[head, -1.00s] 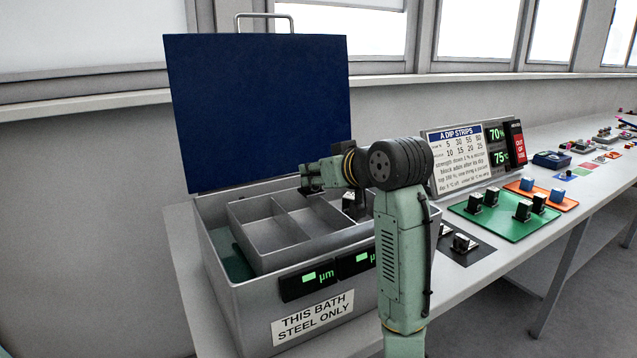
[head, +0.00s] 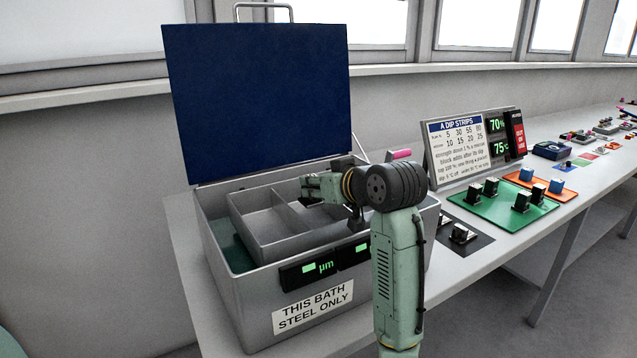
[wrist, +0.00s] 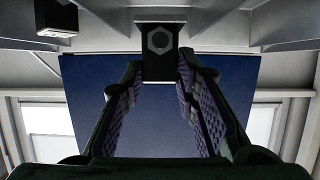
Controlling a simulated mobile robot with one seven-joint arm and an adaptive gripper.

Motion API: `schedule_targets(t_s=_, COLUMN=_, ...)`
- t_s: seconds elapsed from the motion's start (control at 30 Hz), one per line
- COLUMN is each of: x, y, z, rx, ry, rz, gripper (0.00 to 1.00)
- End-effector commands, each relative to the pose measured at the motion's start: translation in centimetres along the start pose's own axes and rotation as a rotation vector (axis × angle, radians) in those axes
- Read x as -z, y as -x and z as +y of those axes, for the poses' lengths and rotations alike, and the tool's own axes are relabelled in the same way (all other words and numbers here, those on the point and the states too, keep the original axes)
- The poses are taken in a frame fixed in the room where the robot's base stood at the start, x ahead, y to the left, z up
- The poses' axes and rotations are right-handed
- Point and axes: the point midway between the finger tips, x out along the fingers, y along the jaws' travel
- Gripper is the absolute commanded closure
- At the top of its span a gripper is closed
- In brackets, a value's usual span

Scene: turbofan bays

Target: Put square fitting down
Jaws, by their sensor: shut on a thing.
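My gripper (wrist: 160,62) is shut on a dark square fitting (wrist: 158,42) with a pale hexagonal mark, seen between the fingertips in the wrist view. In the head view my gripper (head: 312,188) is above the divided grey tray (head: 262,228) in the open steel bath (head: 222,290). The fitting cannot be made out there. Whether it touches the tray is unclear. Another dark block (wrist: 56,18) with a pale end shows at the upper left of the wrist view.
The raised blue lid (head: 260,100) stands behind the tray. Right of the bath are a dark mat (head: 470,243) with a block, a green board (head: 505,215) with several blocks, an orange board (head: 545,190) and a dip-strip sign (head: 456,150). A pink item (head: 400,155) shows behind my arm.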

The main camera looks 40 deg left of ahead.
Motion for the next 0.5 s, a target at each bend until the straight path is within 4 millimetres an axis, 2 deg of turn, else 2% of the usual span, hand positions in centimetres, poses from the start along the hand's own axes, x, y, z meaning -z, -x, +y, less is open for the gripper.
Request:
schedule_targets(t_s=0.13, x=-0.06, y=-0.01, z=0.00, rx=0.000, ry=0.001, rz=0.002, gripper=1.00)
schedule_targets(t_s=0.17, x=-0.12, y=-0.05, z=0.00, rx=0.000, ry=0.000, rz=0.000, gripper=0.70)
schedule_targets(t_s=0.43, x=-0.10, y=-0.03, z=0.00, rx=0.000, ry=0.000, rz=0.001, gripper=0.52)
schedule_targets(t_s=0.5, x=-0.10, y=-0.03, z=0.00, rx=0.000, ry=0.000, rz=0.001, gripper=0.52)
